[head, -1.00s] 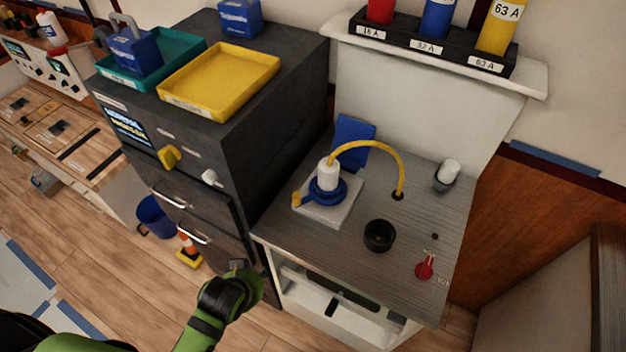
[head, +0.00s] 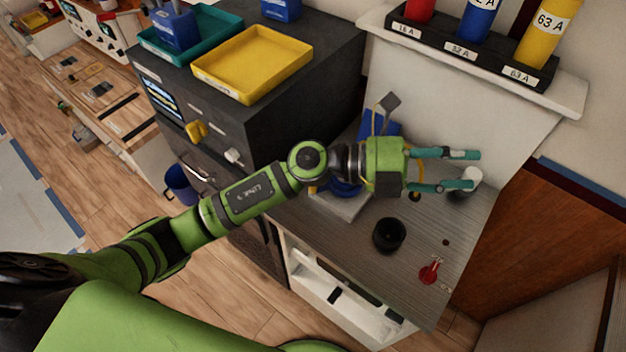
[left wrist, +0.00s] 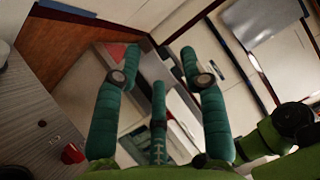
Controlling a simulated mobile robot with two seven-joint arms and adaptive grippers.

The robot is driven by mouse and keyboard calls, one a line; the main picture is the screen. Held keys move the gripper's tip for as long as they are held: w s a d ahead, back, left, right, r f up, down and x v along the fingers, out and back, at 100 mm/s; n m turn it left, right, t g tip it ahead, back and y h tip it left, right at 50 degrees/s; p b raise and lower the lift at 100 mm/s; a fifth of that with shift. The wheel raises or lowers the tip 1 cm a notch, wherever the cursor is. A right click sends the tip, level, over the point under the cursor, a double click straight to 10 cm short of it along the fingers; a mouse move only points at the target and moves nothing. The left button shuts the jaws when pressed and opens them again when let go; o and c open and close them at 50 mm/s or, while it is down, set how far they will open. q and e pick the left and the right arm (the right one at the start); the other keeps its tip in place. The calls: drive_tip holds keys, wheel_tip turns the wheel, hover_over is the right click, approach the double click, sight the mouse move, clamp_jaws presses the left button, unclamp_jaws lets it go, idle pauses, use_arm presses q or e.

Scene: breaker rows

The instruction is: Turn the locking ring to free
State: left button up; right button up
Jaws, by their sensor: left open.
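The blue locking ring (head: 345,189) sits on a pale square base (head: 340,204) on the grey wood-grain bench top. My left forearm and wrist pass over it in the head view and hide most of it, along with the white plug. Only parts of the yellow cable show around my gripper. My left gripper (head: 474,170) is open and empty, its teal fingers pointing right, past the ring toward the white-topped cup at the back right. The fingers also show spread in the left wrist view (left wrist: 155,62), where the ring is not seen. My right gripper is not in view.
A black round cup (head: 389,235) and a red switch handle (head: 429,271) stand at the bench front. A white-topped cup (head: 473,178) is by the fingertips. A dark cabinet (head: 290,95) with a yellow tray (head: 253,62) stands left. A shelf with several coloured cylinders is above.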

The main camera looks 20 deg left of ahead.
use_arm(q)
drive_tip(key=a+f+m+g+y, duration=0.2)
drive_tip(key=a+f+m+y, duration=0.1)
drive_tip(key=f+y, duration=0.3)
drive_tip(key=a+f+m+g+y, duration=0.3)
drive_tip(key=f+m+y, duration=0.1)
drive_tip(key=f, duration=0.4)
drive_tip(key=w+a+y, duration=0.2)
drive_tip(key=a+y, duration=0.1)
drive_tip(key=a, duration=0.3)
drive_tip(key=w+a+f+y, duration=0.1)
drive_tip(key=a+y, duration=0.2)
drive_tip(key=a, duration=0.2)
drive_tip(key=w+a+f+t+y, duration=0.1)
drive_tip(key=w+a+y, duration=0.1)
drive_tip(key=a, duration=0.4)
drive_tip(key=shift+w+a+f+n+y, duration=0.15)
drive_tip(key=shift+w+a+n+y, duration=0.2)
drive_tip(key=shift+y, duration=0.25)
drive_tip(key=shift+a+f+p, duration=0.1)
drive_tip(key=shift+f+p, duration=0.2)
drive_tip(key=shift+p, duration=0.2)
wheel_tip(320, 180, down, 5)
drive_tip(key=shift+r+p, duration=0.1)
drive_tip(key=shift+p, duration=0.95)
drive_tip(key=shift+f, duration=0.75)
clamp_jaws()
